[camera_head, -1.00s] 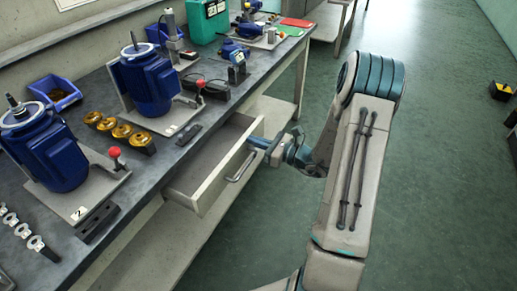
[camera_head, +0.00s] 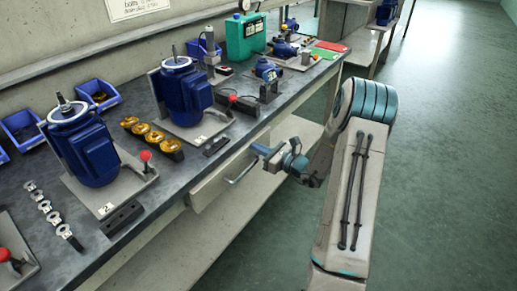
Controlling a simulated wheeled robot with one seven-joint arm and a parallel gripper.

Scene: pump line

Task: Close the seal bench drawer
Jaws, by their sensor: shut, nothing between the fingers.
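The seal bench drawer (camera_head: 218,183) is a pale front with a bar handle (camera_head: 243,169), set under the dark top of the bench (camera_head: 160,199). Its front sits close under the bench edge and no interior shows. I cannot tell whether a small gap is left. My gripper (camera_head: 259,151) is shut and empty, at the right end of the drawer front. It is very close to the front, and I cannot tell if it touches.
On the bench stand blue motors (camera_head: 183,92) on plates, brass rings (camera_head: 154,138), blue bins (camera_head: 97,95) and a green case (camera_head: 244,38). A lower shelf (camera_head: 205,240) runs beneath the drawer. The green floor at right (camera_head: 450,150) is clear.

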